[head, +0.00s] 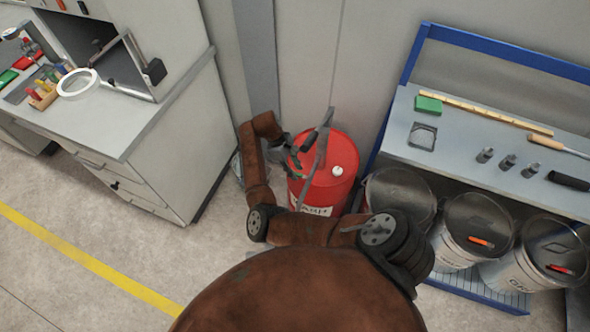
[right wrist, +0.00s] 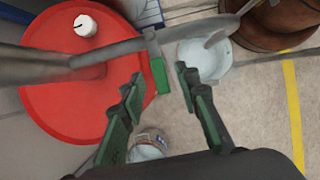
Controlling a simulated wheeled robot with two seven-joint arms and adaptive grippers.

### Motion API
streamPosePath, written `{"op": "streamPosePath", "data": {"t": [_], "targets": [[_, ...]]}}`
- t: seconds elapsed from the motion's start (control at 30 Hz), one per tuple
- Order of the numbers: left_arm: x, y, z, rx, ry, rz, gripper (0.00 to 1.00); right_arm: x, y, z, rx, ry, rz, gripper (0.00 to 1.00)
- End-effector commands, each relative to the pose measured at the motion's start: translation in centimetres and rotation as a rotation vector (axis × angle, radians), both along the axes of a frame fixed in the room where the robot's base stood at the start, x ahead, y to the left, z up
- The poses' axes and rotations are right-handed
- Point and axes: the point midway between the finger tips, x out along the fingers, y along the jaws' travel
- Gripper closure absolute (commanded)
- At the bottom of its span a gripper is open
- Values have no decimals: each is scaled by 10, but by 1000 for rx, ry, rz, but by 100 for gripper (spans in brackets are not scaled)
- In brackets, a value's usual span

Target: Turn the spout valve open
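A red drum (head: 325,180) stands by the wall in the head view, with a white cap on its lid. It also shows in the right wrist view (right wrist: 60,100). A grey metal pipe (right wrist: 110,53), apparently the spout, crosses over the drum. A short lever with a green end (right wrist: 158,74), apparently the valve handle, sticks out from the pipe. My right gripper (right wrist: 160,78) is open, with its green-padded fingers either side of the lever's green end; I cannot tell whether they touch it. In the head view my right gripper (head: 303,150) is beside the drum's left side.
A pale bucket (right wrist: 203,62) is below the pipe's end, and a small can (right wrist: 148,145) stands on the floor. A cabinet (head: 150,140) stands left; a blue-framed bench (head: 460,130) with lidded pails (head: 475,225) below stands right. Floor at left is clear.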

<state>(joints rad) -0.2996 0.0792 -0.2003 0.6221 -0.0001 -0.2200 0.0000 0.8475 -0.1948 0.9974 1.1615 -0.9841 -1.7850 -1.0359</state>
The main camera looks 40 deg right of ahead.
Motion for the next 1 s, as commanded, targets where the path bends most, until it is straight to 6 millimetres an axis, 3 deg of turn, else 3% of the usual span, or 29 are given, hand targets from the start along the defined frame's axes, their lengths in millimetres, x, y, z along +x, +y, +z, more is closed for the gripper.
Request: {"op": "streamPosePath", "data": {"t": [0.2, 0.6, 1.0], "targets": [[-1, 1, 0, 1, 2, 0, 51, 0, 0, 0, 0, 0, 0, 72], [-1, 1, 0, 1, 3, 0, 51, 0, 0, 0, 0, 0, 0, 99], [-2, 1, 0, 1, 3, 0, 51, 0, 0, 0, 0, 0, 0, 100]]}}
